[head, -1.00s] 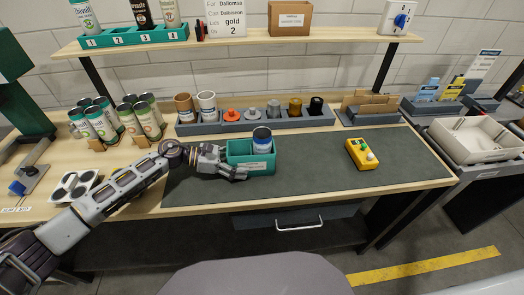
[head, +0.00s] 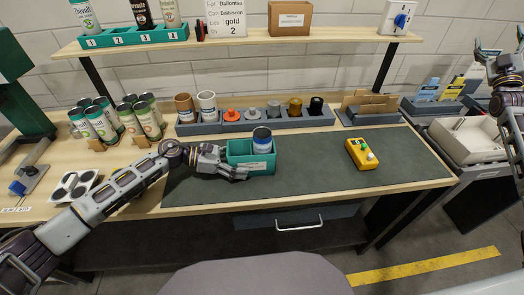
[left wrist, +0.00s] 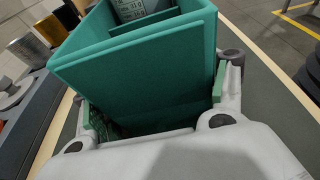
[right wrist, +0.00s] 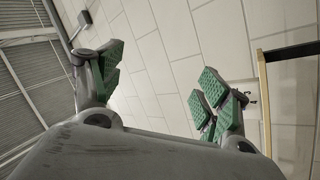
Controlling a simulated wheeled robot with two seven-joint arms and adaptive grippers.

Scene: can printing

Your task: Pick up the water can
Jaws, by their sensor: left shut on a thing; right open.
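A white can with a blue band and dark top (head: 262,138) stands upright in a small green bin (head: 240,153) on the dark mat. I cannot read whether it is the water can. My left gripper (head: 238,172) is shut on the bin's near left side. In the left wrist view, its fingers (left wrist: 155,108) are on either side of a green bin wall (left wrist: 140,65), and part of a printed label shows inside. My right gripper (head: 502,48) is raised at the far right, open and empty. The right wrist view shows its spread green pads (right wrist: 158,82) facing the wall.
Several cans (head: 128,118) stand at the left of the table. A grey rack (head: 250,124) with cups and coloured lids lies behind the bin. A shelf (head: 250,42) hangs above. The mat between bin and box is clear.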

